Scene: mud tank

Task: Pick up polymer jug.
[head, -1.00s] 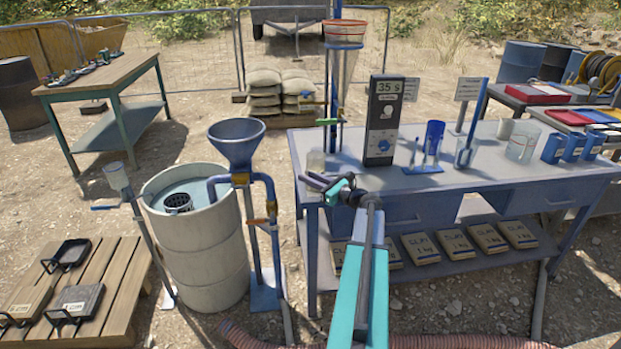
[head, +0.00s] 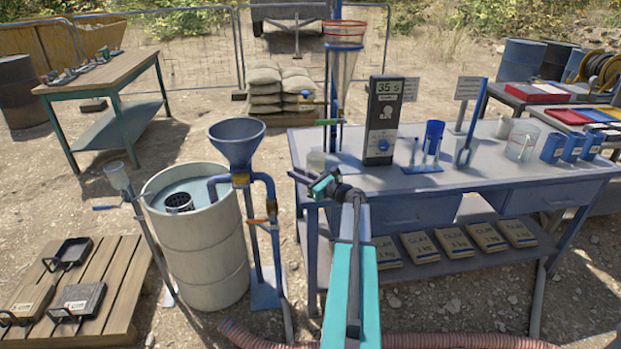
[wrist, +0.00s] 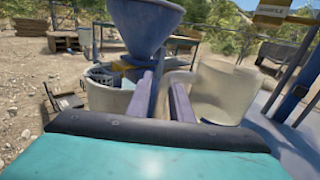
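A pale, translucent jug (head: 316,160) stands at the left end of the blue bench; I take it for the polymer jug, though no label is readable. In the wrist view the jug (wrist: 220,92) shows large and blurred, just right of my fingers and not between them. My gripper (head: 297,174) is at the bench's front left corner, in front of the jug and a little left of it, pointing left. In the wrist view my gripper's two purple fingers (wrist: 160,92) stand apart with nothing held between them.
The blue funnel (head: 237,140) on its stand and the grey tank (head: 195,245) are left of my gripper. The timer box (head: 381,120) stands right of the jug. A tall post (head: 333,80) with a hanging cone rises behind the jug. The bench top right of my arm is partly clear.

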